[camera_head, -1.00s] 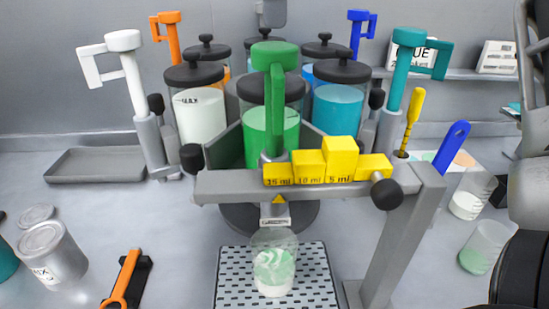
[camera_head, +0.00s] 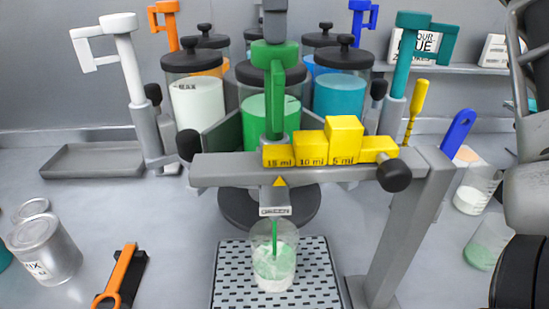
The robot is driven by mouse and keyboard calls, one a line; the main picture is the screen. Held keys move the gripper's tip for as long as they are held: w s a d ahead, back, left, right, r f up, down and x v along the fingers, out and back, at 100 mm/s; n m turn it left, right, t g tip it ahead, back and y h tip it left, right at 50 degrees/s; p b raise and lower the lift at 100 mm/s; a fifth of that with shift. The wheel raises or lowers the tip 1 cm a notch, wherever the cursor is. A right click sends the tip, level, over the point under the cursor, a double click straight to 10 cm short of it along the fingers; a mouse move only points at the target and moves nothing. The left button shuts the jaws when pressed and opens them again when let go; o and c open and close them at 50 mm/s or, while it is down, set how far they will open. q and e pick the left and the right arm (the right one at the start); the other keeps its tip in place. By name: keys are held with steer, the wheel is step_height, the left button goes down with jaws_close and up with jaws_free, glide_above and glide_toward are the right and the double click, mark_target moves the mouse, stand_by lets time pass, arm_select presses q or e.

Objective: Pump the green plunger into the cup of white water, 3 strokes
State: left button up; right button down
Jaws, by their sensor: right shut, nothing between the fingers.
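The green plunger (camera_head: 275,92) stands upright in the middle, above the gauge beam with the yellow step blocks. My right gripper (camera_head: 275,30) is shut and empty, directly over the plunger's head, with its tip against the top. Under the beam is the nozzle labelled GREEN (camera_head: 275,211). A thin green stream (camera_head: 275,236) runs from it into the clear cup (camera_head: 274,262). The cup stands on a perforated drip plate (camera_head: 235,262) and holds white liquid with green in it. My left gripper is out of view.
White (camera_head: 122,50), orange (camera_head: 165,20), blue (camera_head: 362,28) and teal (camera_head: 412,40) pump handles surround the middle. Yellow step blocks (camera_head: 343,138) sit on the beam (camera_head: 230,168). Cans (camera_head: 45,250) and an orange-handled tool (camera_head: 122,278) lie left; other cups (camera_head: 475,190) stand right.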

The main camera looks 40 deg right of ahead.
steer(key=shift+f+b, duration=0.8)
steer(key=shift+f, duration=0.55)
steer(key=shift+r, duration=0.1)
step_height(320, 180, up, 2)
steer(key=p, duration=0.3)
steer(key=shift+r, duration=0.25)
steer(key=shift+r+p, duration=0.85)
steer(key=shift+r, duration=0.95)
step_height(320, 180, up, 6)
